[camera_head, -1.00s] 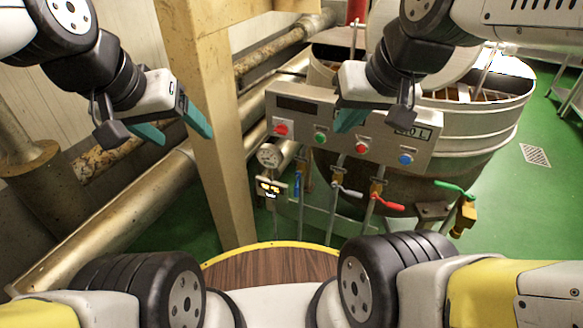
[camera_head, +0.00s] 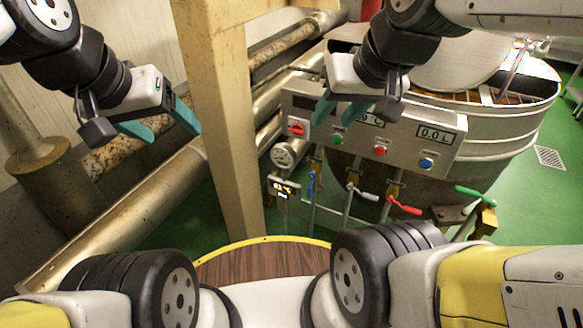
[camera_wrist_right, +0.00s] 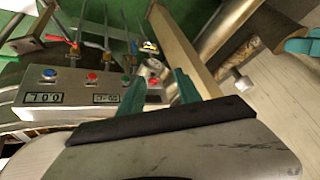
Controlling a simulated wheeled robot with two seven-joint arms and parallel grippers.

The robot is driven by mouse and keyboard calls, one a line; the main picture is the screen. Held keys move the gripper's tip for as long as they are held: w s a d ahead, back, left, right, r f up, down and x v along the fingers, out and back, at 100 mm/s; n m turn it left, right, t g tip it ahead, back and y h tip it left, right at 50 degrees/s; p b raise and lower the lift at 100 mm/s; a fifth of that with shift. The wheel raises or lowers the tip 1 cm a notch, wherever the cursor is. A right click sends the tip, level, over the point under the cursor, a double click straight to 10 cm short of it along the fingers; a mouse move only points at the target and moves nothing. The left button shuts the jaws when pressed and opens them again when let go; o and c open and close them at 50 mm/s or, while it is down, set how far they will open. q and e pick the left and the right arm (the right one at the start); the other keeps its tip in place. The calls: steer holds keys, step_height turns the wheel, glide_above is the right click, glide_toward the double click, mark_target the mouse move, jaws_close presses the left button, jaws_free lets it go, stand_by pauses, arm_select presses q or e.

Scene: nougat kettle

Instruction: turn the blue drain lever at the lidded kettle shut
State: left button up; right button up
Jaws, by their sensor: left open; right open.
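The kettle (camera_head: 505,135) stands at the right with a pale round lid (camera_head: 450,62) over part of its top. The blue drain lever (camera_head: 311,184) hangs roughly vertical on a thin pipe below the panel's left end, beside a round gauge. My right gripper (camera_head: 338,112) is open and empty, above and in front of the panel, apart from the lever. In the right wrist view its two teal fingers (camera_wrist_right: 158,88) are spread with nothing between them. My left gripper (camera_head: 168,126) is open and empty, left of the wooden post.
The control panel (camera_head: 400,140) with knobs and displays fronts the kettle. A white lever (camera_head: 362,192), a red lever (camera_head: 404,206) and a green lever (camera_head: 475,195) sit right of the blue one. A wooden post (camera_head: 217,120) and a thick pipe (camera_head: 130,225) stand left.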

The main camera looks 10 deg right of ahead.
steer(key=w, duration=0.1)
steer(key=g+h, duration=0.2)
glide_above(310, 189)
steer(key=s+a, duration=0.2)
step_height(310, 189, down, 46)
steer(key=shift+w+d+f+m, duration=0.15)
steer(key=shift+d+f+m, duration=0.15)
steer(key=shift+d+f, duration=0.8)
steer(key=x, duration=0.6)
steer(key=shift+w+f, duration=0.25)
jaws_close()
